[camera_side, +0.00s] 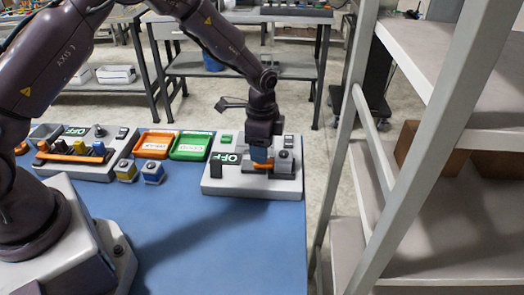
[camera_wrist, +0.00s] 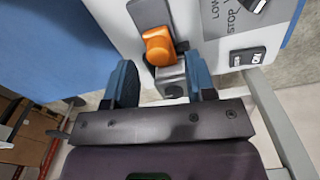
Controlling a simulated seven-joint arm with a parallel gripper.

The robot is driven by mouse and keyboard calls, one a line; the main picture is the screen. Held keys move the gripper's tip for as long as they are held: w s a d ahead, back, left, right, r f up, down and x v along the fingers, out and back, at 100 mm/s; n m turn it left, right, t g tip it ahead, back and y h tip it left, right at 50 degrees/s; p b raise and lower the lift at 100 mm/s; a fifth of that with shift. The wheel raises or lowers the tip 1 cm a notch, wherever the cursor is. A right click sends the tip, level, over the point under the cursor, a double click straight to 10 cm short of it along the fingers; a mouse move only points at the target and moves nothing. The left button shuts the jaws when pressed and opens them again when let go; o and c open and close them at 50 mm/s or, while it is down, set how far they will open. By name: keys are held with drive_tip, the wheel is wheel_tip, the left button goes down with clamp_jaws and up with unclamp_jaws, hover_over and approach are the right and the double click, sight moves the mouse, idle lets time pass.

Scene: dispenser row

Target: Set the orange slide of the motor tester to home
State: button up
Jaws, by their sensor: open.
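The motor tester (camera_side: 213,185) is a pale box with a display reading OFF, at the right end of the blue table. Its orange slide (camera_side: 262,166) is largely hidden by my gripper in the side view. The wrist view shows the slide as an orange block (camera_wrist: 158,46) at the near end of a dark slot (camera_wrist: 147,13). My gripper (camera_wrist: 165,70) is open, one blue finger on each side of the slide's line. A grey block (camera_wrist: 171,84) also shows between the fingers. Whether a finger touches the slide, I cannot tell.
A dial marked LOW and STOP (camera_wrist: 252,5) and a rocker switch (camera_wrist: 247,56) sit on the tester's face. To its left are a green tray (camera_side: 191,147), an orange tray (camera_side: 155,144) and another panel (camera_side: 85,170). A grey shelf rack (camera_side: 350,130) stands at the right.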

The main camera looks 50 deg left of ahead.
wheel_tip(320, 180, up, 11)
idle(0.3)
drive_tip(key=shift+w+r, duration=0.1)
drive_tip(key=s+r+n+t, duration=0.2)
drive_tip(key=s+r, duration=0.3)
drive_tip(key=s, duration=0.3)
drive_tip(key=s+a+r+n+t, duration=0.1)
drive_tip(key=s+r+n+t, duration=0.1)
drive_tip(key=s+r+n, duration=0.3)
drive_tip(key=s+a+r+n+t, duration=0.1)
drive_tip(key=s+r+n, duration=0.2)
drive_tip(key=s, duration=1)
wheel_tip(320, 180, up, 2)
drive_tip(key=shift+s+a+r+n+t, duration=0.15)
drive_tip(key=shift+a+r+n+t, duration=0.1)
drive_tip(key=shift+n+t, duration=0.15)
idle(1.6)
